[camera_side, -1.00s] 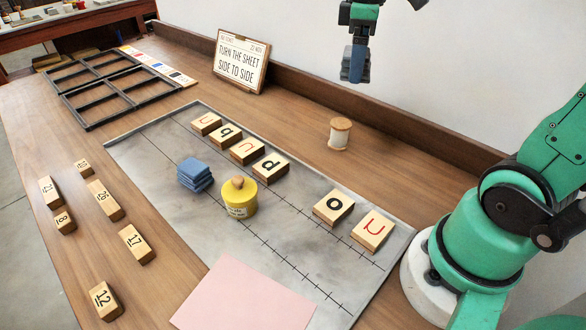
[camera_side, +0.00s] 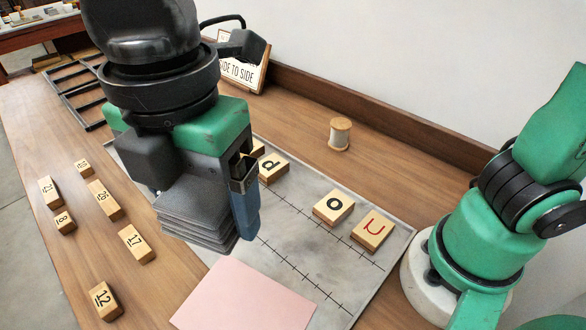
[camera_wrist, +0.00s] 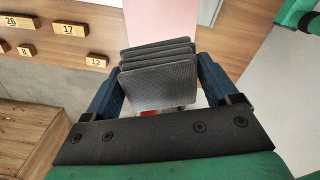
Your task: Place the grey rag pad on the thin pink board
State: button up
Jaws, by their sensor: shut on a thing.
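The grey rag pad (camera_side: 196,218) is a stack of dark grey square layers, held between the fingers of my gripper (camera_side: 208,210). In the wrist view the pad (camera_wrist: 160,80) fills the space between the two blue fingers of my gripper (camera_wrist: 158,88). The thin pink board (camera_side: 245,298) lies flat at the front edge of the grey sheet. In the side view the pad is in the air, above and behind the board's far edge. In the wrist view the board (camera_wrist: 170,20) shows beyond the pad, which hides part of it.
Numbered blocks such as 12 (camera_side: 103,300) and 17 (camera_side: 137,243) stand at the left. A thread spool (camera_side: 339,134) stands behind. My arm hides the sheet's middle.

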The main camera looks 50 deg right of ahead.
aim_at(244, 313)
notch_tip(244, 313, down, 20)
jog(key=shift+s+a+r, duration=0.1)
jog(key=shift+s, duration=0.05)
dwell(0.5)
jog(key=o, duration=1.1)
jog(key=shift+c, duration=0.2)
notch_tip(244, 313, up, 12)
jog(key=w+d+m+t, duration=0.3)
jog(key=d+m, duration=0.8)
jog(key=w+d+m+t, duration=0.3)
jog(key=d+m+t, duration=0.1)
jog(key=d+m, duration=0.7)
jog(key=shift+w+d+r, duration=0.25)
jog(key=shift+w+d, duration=0.1)
jog(key=shift+d, duration=0.1)
